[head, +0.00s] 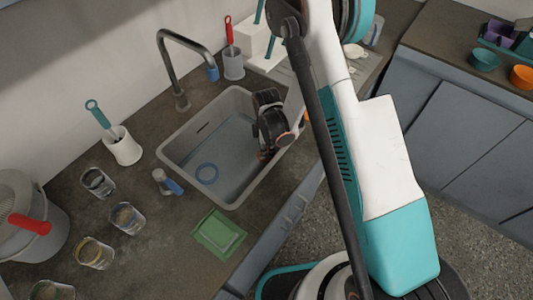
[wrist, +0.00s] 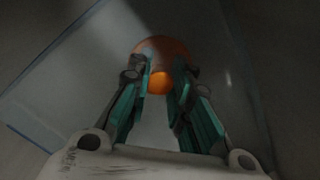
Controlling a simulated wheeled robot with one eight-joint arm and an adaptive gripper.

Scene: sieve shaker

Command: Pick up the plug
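The plug (wrist: 160,83) shows in the dark wrist view as a bright orange round knob above a duller orange-brown disc. It lies at the pale bottom of the sink (head: 172,153). My gripper (wrist: 163,74) points down at it, with one finger on each side of the knob. The knob nearly fills the gap; I cannot tell whether the fingers touch it. In the head view, my gripper (head: 265,153) reaches down into the right part of the sink and mostly hides the plug.
A curved faucet (head: 167,62) stands behind the sink. Several glasses (head: 127,218) and a white brush holder (head: 122,148) stand on the left counter.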

